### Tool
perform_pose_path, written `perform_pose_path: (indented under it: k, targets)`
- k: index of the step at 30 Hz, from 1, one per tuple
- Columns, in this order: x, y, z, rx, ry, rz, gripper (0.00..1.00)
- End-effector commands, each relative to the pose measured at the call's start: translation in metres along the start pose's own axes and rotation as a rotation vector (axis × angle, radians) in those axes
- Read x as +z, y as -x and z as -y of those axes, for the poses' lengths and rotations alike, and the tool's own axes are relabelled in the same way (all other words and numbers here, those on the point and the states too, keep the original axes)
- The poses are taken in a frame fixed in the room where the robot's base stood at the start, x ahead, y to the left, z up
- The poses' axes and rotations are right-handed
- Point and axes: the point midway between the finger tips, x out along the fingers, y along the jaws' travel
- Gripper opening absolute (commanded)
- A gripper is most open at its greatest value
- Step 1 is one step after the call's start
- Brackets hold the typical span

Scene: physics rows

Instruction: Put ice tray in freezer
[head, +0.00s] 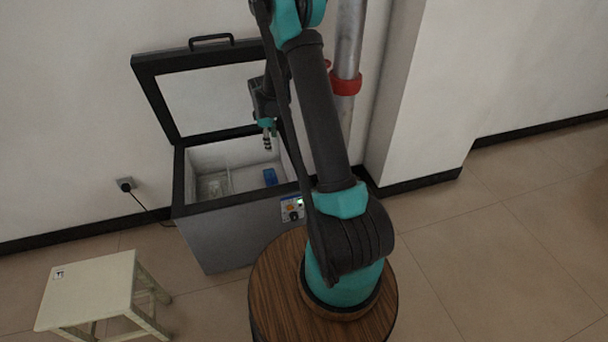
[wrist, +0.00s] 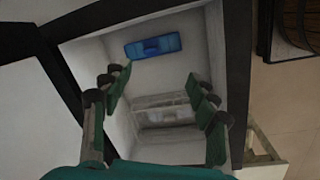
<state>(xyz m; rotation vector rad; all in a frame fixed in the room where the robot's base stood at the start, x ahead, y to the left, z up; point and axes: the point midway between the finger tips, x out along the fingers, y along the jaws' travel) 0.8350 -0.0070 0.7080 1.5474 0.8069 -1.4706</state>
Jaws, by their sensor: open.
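A small blue tray (head: 270,177), which looks like the ice tray, lies inside the chest freezer (head: 240,222) at its right side. In the wrist view the blue tray (wrist: 153,46) lies flat, beyond my fingertips and apart from them. The freezer's dark-framed lid (head: 212,92) stands open, leaning back near the wall. My gripper (head: 267,140) is over the freezer opening, pointing down. In the wrist view my gripper (wrist: 158,85) has its fingers wide apart with nothing between them.
A pale, see-through container or basket (head: 212,187) is at the freezer's left side. A cream stool (head: 90,290) stands on the floor at the lower left. A grey pipe with a red collar (head: 347,85) runs up behind my arm. Open floor is at the right.

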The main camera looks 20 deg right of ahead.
Motion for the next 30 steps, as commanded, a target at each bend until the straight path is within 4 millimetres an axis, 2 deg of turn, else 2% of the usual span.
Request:
perform_pose_path:
  k: [1, 6, 11, 15, 22, 30]
  targets:
    - [0.010, 0.018, 0.008, 0.007, -0.045, -0.009, 0.59]
    - [0.038, 0.067, 0.038, 0.028, -0.211, -0.045, 0.59]
    - [0.068, 0.105, 0.072, 0.045, -0.370, -0.081, 0.59]
    - [0.093, 0.131, 0.106, 0.056, -0.507, -0.116, 0.59]
    - [0.134, 0.156, 0.168, 0.066, -0.733, -0.176, 0.59]
    - [0.174, 0.161, 0.240, 0.065, -0.984, -0.248, 0.59]
